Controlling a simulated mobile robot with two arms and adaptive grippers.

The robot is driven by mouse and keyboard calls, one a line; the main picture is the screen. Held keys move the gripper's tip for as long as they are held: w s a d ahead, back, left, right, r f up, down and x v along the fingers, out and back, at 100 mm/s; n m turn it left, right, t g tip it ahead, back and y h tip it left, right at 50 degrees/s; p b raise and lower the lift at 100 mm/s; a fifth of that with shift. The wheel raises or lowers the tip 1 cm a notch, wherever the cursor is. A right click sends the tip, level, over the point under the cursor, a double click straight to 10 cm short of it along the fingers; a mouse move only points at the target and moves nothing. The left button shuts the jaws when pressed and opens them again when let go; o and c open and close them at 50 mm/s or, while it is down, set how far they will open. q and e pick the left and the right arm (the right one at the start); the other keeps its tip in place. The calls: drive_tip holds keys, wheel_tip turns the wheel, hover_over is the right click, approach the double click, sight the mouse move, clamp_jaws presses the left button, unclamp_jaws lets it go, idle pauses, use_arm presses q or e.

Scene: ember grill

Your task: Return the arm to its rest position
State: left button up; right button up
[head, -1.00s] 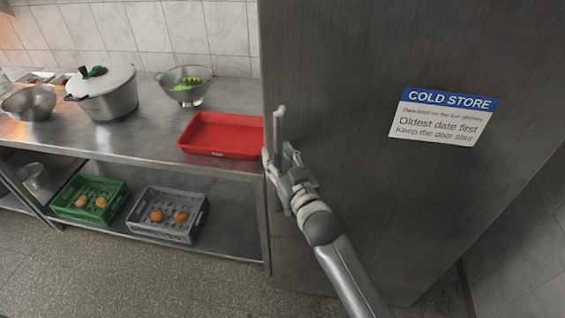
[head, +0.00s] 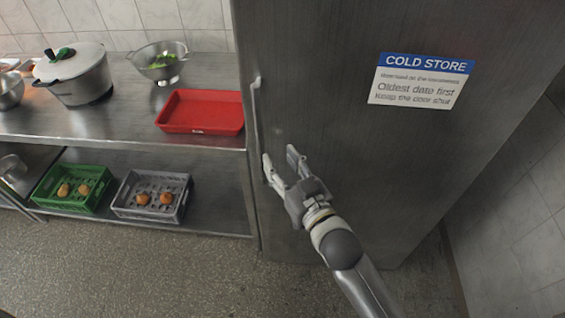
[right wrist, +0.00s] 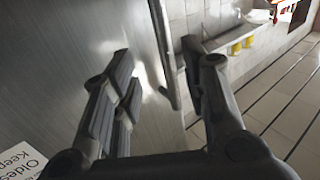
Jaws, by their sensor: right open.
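My right gripper (head: 279,163) is open and empty in front of the cold store door (head: 345,150), just right of and below the upper part of its vertical handle (head: 256,115). In the right wrist view the two fingers (right wrist: 165,85) stand apart, with the bar handle (right wrist: 166,60) seen beyond the gap between them. The fingers do not appear to grip it. The door looks shut. My left gripper does not show.
A steel counter (head: 130,127) stands left of the cold store, holding a red tray (head: 203,111), a colander (head: 160,63) and a lidded pot (head: 78,80). A green crate (head: 72,188) and a grey crate (head: 150,195) sit on the shelf below. The floor in front (head: 140,270) is clear.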

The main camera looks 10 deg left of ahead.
drive_tip(key=shift+f, duration=0.1)
idle(0.3)
drive_tip(key=s+d+f+m+g+h+b, duration=0.15)
drive_tip(key=d+f, duration=0.35)
drive_tip(key=f, duration=0.8)
drive_tip(key=s+d+f+g+h, duration=0.2)
drive_tip(key=s+d+f+h, duration=0.15)
drive_tip(key=f, duration=0.95)
drive_tip(key=s+d+f+m+g+h+b, duration=0.15)
drive_tip(key=d+f, duration=0.45)
drive_tip(key=f, duration=0.6)
drive_tip(key=s+d+f+g+h, duration=0.1)
drive_tip(key=s+d+f+g, duration=0.1)
drive_tip(key=s+d+f, duration=0.45)
drive_tip(key=s+d+f+g+h, duration=0.2)
drive_tip(key=s+d+f+g, duration=0.1)
drive_tip(key=s+f, duration=0.7)
drive_tip(key=s+d+f+m+g, duration=0.1)
drive_tip(key=s+d+f, duration=0.2)
drive_tip(key=s, duration=0.7)
drive_tip(key=s+d+f+g+h+b, duration=0.1)
drive_tip(key=s+d+f+g, duration=0.1)
drive_tip(key=s, duration=0.8)
wheel_tip(320, 180, down, 3)
drive_tip(key=shift+d+r+m+g, duration=0.2)
drive_tip(key=shift+d+m+g, duration=0.1)
drive_tip(key=shift+d+m, duration=0.15)
drive_tip(key=shift+o, duration=0.2)
drive_tip(key=shift+w, duration=0.1)
